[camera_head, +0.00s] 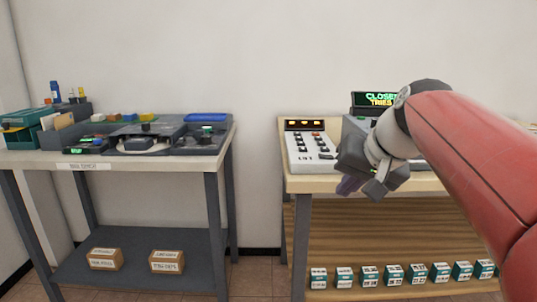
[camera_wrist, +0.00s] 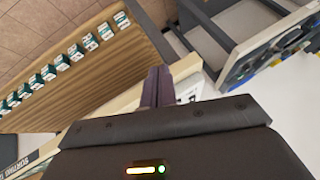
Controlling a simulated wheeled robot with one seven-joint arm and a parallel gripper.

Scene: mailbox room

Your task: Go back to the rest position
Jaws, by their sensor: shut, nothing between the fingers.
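My gripper (camera_head: 349,186) is shut and empty at the front edge of the right-hand wooden table (camera_head: 310,183). My red arm reaches in from the right of the head view and covers part of that table. In the wrist view my two purple fingers (camera_wrist: 157,86) are together with nothing between them. A light control panel with buttons (camera_head: 306,148) lies on the table, just left of my gripper. I cannot tell whether the fingers touch anything.
Several small boxes (camera_head: 393,275) line the lower shelf. A grey table (camera_head: 42,160) at left holds trays and devices, with two cardboard boxes (camera_head: 166,262) below. A gap separates the tables.

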